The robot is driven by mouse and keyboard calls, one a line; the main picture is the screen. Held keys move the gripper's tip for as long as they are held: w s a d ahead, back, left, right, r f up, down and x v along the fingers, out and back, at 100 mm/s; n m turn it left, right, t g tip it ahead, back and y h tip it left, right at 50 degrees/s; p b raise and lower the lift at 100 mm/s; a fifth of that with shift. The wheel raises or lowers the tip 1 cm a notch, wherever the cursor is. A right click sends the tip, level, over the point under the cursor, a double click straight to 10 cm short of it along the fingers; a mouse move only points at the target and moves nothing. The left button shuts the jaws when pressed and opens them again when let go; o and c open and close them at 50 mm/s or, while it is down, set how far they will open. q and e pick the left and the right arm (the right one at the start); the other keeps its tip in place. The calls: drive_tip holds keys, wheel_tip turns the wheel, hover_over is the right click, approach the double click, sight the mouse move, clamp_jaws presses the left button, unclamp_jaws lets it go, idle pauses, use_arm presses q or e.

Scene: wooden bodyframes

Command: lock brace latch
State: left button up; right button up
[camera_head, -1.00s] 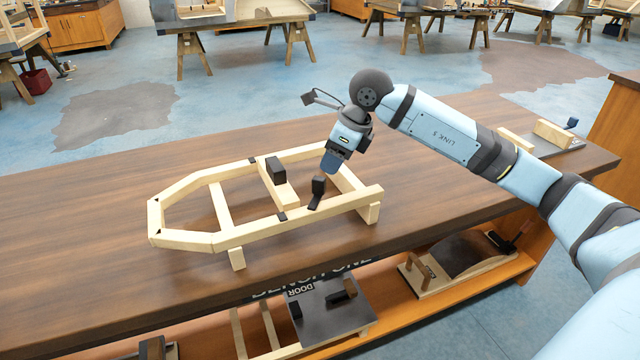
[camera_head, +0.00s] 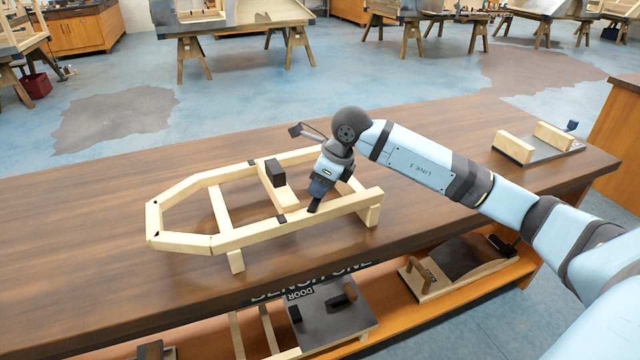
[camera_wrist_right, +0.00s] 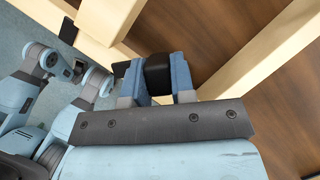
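The wooden brace frame (camera_head: 190,242) lies on the bench, its narrow end to the left. A dark latch strip (camera_head: 314,206) sits on its near rail, towards the right. My right gripper (camera_head: 318,192) is down at this latch and hides its upright black handle in the head view. In the right wrist view the black handle (camera_wrist_right: 157,75) fills the gap between the two blue fingers of my right gripper (camera_wrist_right: 158,72), which press against its sides. My left gripper is not seen in the head view.
A black block (camera_head: 276,172) stands on the frame's middle crosspiece. A small fixture with two wooden blocks (camera_head: 535,147) is at the bench's right end. Boards and fixtures lie on the shelf (camera_head: 400,318) below. The bench top (camera_head: 80,225) left of the frame is clear.

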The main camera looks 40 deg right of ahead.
clamp_jaws()
drive_tip(key=shift+w, duration=0.1)
drive_tip(key=n, duration=0.1)
drive_tip(key=w+a+n+y, duration=0.1)
drive_tip(key=n, duration=0.1)
drive_tip(key=shift+g+b, duration=0.35)
drive_tip(key=shift+g, duration=0.05)
use_arm(q)
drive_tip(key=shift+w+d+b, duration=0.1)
drive_tip(key=shift+b, duration=0.3)
use_arm(e)
drive_tip(key=shift+w+a+n+g+y, duration=0.15)
drive_tip(key=shift+a+n+g, duration=0.15)
drive_tip(key=shift+n, duration=0.6)
drive_tip(key=shift+w+a+n+g+y, duration=0.15)
drive_tip(key=shift+a+n+g, duration=0.15)
drive_tip(key=shift+n, duration=0.6)
drive_tip(key=shift+w+a+n+g+y, duration=0.15)
drive_tip(key=shift+a+n+g, duration=0.15)
drive_tip(key=shift+n, duration=0.6)
